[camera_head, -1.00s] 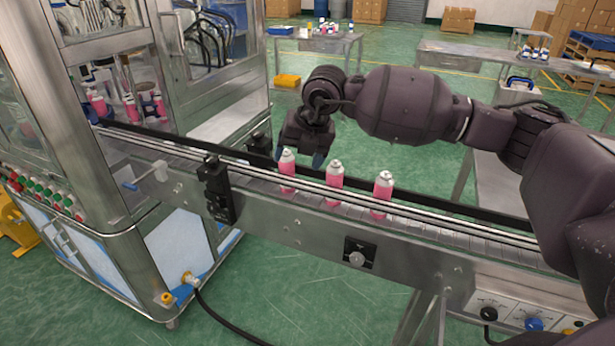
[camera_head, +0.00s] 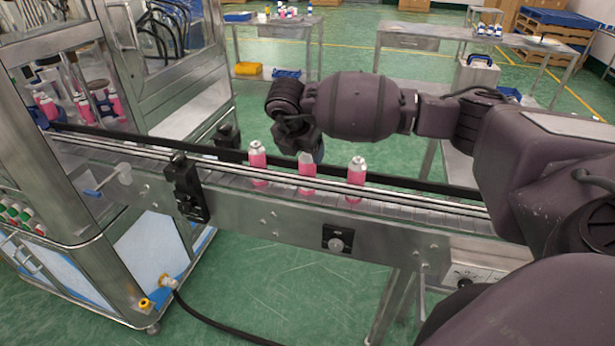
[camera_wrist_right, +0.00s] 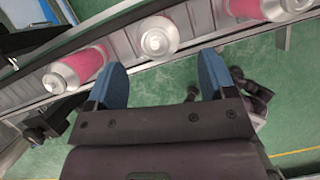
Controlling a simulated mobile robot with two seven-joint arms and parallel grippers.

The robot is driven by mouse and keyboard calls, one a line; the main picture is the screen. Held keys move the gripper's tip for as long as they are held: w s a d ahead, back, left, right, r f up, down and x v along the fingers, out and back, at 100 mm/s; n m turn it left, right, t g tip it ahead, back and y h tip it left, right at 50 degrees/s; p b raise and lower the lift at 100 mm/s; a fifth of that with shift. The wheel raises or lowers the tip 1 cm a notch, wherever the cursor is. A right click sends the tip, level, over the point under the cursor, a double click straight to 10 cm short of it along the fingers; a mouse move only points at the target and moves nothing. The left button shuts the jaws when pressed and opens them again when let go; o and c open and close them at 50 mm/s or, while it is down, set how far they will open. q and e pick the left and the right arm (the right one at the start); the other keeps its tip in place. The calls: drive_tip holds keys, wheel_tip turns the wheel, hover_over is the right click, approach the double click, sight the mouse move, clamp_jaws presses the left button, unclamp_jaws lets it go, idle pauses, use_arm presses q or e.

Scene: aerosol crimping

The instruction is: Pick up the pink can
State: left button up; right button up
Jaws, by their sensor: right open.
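Three pink cans with silvery-white tops stand upright in a row on the conveyor: a left can (camera_head: 258,166), a middle can (camera_head: 307,179) and a right can (camera_head: 356,181). The left can (camera_wrist_right: 80,68) is close outside one finger. My left gripper is out of view.
Metal rails (camera_head: 400,199) run along the conveyor. A black sensor block (camera_head: 184,185) sits on the near rail. A glazed machine (camera_head: 150,240) with more pink cans inside stands at the left. Tables stand behind, with green floor between.

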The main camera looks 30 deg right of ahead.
sight(307, 160)
drive_tip(key=d+f, duration=0.1)
drive_tip(key=f, duration=0.1)
drive_tip(key=w+d+f+p, duration=0.1)
drive_tip(key=shift+w+d+f, duration=0.15)
drive_tip(key=shift+d+f, duration=0.05)
drive_tip(key=shift+f, duration=0.55)
drive_tip(key=c, duration=1.2)
